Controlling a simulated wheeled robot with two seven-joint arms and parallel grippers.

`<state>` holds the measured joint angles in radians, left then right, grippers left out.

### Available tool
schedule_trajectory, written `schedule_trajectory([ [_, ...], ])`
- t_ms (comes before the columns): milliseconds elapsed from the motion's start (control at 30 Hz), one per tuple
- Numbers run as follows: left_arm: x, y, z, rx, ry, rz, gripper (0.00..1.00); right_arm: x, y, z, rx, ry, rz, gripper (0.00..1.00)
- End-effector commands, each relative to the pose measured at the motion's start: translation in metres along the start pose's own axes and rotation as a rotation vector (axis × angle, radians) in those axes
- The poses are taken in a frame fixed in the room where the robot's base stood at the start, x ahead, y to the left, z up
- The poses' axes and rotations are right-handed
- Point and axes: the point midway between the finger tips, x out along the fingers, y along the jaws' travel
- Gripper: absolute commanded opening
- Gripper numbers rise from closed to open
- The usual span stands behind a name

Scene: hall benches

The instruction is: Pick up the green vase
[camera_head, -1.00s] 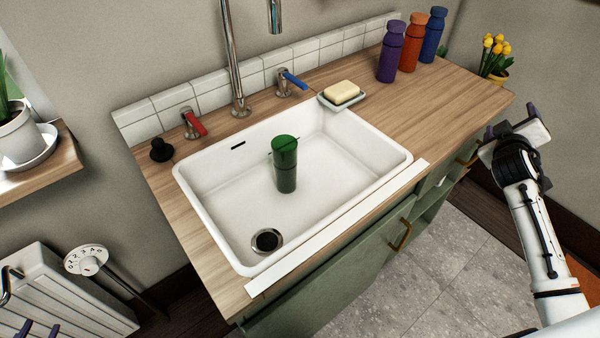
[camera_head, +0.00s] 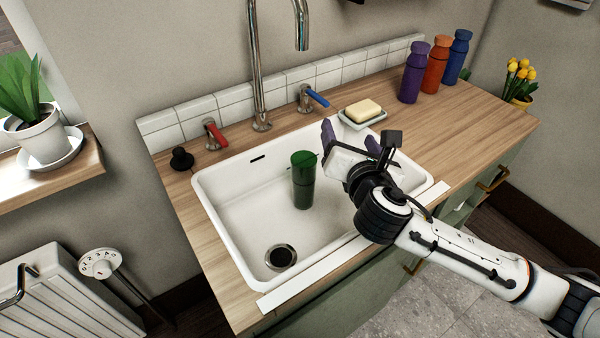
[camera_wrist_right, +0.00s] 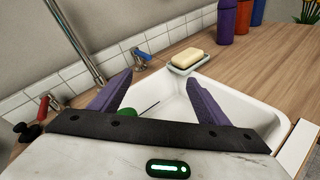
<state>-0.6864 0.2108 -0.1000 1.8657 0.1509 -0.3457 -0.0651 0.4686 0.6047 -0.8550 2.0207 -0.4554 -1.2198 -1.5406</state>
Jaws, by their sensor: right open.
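The green vase (camera_head: 303,181) is a dark green cylinder standing upright in the white sink (camera_head: 237,208). My right gripper (camera_head: 350,136) is over the right part of the sink, to the right of the vase and apart from it. Its purple fingers are spread with nothing between them. In the right wrist view the open fingers (camera_wrist_right: 160,97) point toward the sink's back right corner and the soap dish. A green bit of the vase (camera_wrist_right: 127,113) shows there behind the gripper's dark edge; the rest is hidden. My left gripper is not in view.
A tall faucet (camera_head: 257,80) rises behind the sink, between a red tap handle (camera_head: 214,134) and a blue one (camera_head: 316,97). A soap dish (camera_head: 362,119) with soap sits at the sink's back right. Several bottles (camera_head: 436,64) stand farther right. The counter right of the sink is mostly bare.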

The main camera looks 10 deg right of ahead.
Motion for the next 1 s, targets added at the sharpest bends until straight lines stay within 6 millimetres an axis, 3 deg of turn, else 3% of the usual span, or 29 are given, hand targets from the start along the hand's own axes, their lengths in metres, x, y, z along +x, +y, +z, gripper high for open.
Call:
schedule_trajectory([
  [33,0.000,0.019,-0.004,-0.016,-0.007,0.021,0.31,-0.015,0.011,-0.029,-0.107,0.052,0.026,0.70],
  [100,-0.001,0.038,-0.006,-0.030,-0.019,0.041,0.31,-0.032,0.020,-0.060,-0.234,0.107,0.056,0.70],
  [200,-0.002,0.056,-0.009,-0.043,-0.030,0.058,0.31,-0.050,0.027,-0.089,-0.357,0.159,0.089,0.70],
  [300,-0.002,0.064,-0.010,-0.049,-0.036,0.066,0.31,-0.056,0.030,-0.104,-0.419,0.183,0.106,0.70],
  [600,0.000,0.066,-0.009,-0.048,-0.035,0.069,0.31,-0.018,0.033,-0.116,-0.435,0.189,0.111,0.70],
  [767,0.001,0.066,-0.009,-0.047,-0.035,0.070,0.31,-0.007,0.035,-0.117,-0.433,0.188,0.111,0.70],
  [1000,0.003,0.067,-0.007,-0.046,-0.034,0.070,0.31,0.027,0.038,-0.123,-0.433,0.188,0.110,0.70],
])
